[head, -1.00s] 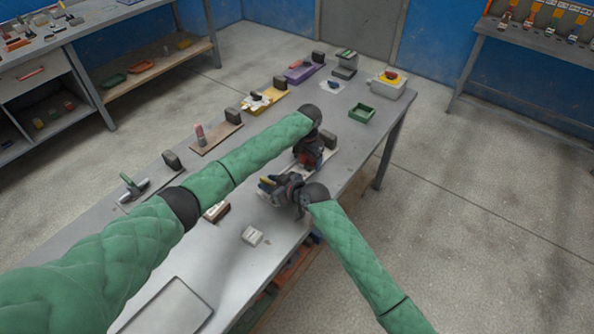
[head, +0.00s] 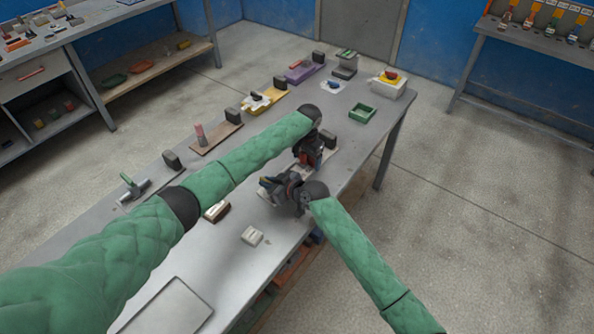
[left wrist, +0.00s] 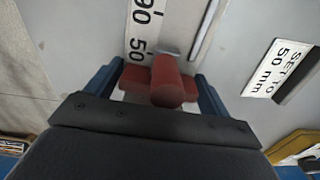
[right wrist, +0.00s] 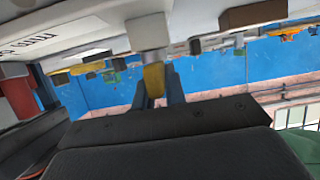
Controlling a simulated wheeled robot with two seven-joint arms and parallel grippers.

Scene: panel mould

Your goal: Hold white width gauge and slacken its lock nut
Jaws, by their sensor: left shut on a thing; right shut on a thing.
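The white width gauge (left wrist: 143,25) shows in the left wrist view as a white strip with black numbers 90 and 50. A red T-shaped grip (left wrist: 166,82) sits at its near end. My left gripper (head: 308,163) is shut on this red grip, one blue finger on each side. My right gripper (head: 268,186) is beside it, nearer the table's front. In the right wrist view it is shut on a yellow handle (right wrist: 154,78), which meets a pale grey block (right wrist: 149,32). Whether that block is the lock nut or a tool head I cannot tell.
A sign reading SET TO 50 mm (left wrist: 279,68) lies near the gauge.

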